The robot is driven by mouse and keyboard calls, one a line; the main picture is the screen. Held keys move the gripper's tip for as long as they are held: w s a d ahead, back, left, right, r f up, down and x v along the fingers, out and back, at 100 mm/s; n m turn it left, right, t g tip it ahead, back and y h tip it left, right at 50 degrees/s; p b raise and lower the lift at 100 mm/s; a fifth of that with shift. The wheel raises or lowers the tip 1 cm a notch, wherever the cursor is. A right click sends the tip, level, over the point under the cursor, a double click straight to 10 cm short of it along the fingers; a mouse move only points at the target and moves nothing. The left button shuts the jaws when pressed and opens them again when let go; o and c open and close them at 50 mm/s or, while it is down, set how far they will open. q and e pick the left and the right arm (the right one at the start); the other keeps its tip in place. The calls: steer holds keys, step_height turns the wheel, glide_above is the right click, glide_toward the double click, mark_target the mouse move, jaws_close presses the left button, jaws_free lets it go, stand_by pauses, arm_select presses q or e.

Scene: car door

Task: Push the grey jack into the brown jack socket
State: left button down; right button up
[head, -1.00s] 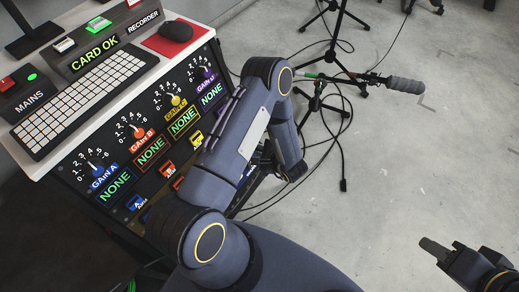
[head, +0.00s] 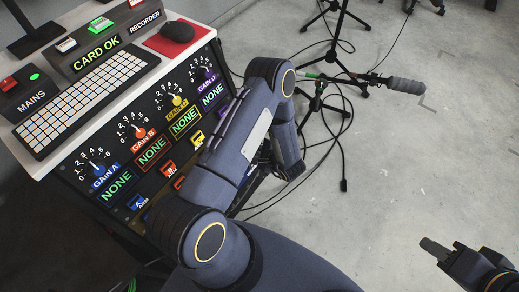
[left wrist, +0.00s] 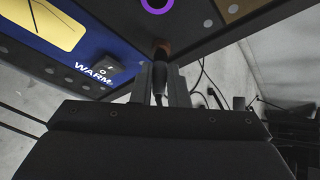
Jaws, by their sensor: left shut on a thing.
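My left gripper (left wrist: 160,82) shows in the left wrist view, shut on a dark jack with its cable running back between the fingers. The jack (left wrist: 159,86) looks dark grey to black in shadow. A brownish round part (left wrist: 162,46) is just ahead of the fingertips, against the underside of a dark panel; whether it is the brown socket and whether the jack is inside it, I cannot tell. In the head view my left arm hides this gripper, the jack and the sockets. My right gripper (head: 437,248) is at the lower right, over bare floor.
The equipment rack (head: 110,170) stands at the left with gain knobs and "NONE" displays. A keyboard (head: 85,95) and a mouse (head: 176,32) are on top. A purple ring (left wrist: 157,4) is above the fingers in the wrist view. A microphone stand (head: 315,100) and loose cables stand beyond.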

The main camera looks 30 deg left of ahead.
arm_select(q)
steer(key=shift+a+f, duration=0.1)
steer(key=shift+a, duration=0.15)
steer(key=c, duration=1.3)
jaws_free()
steer(key=shift+c, duration=0.2)
steer(key=p+v, duration=0.2)
steer(key=v, duration=0.5)
steer(key=shift+s+d+r+p, duration=0.15)
steer(key=shift+d+r+p, duration=0.1)
steer(key=shift+d+p, duration=0.05)
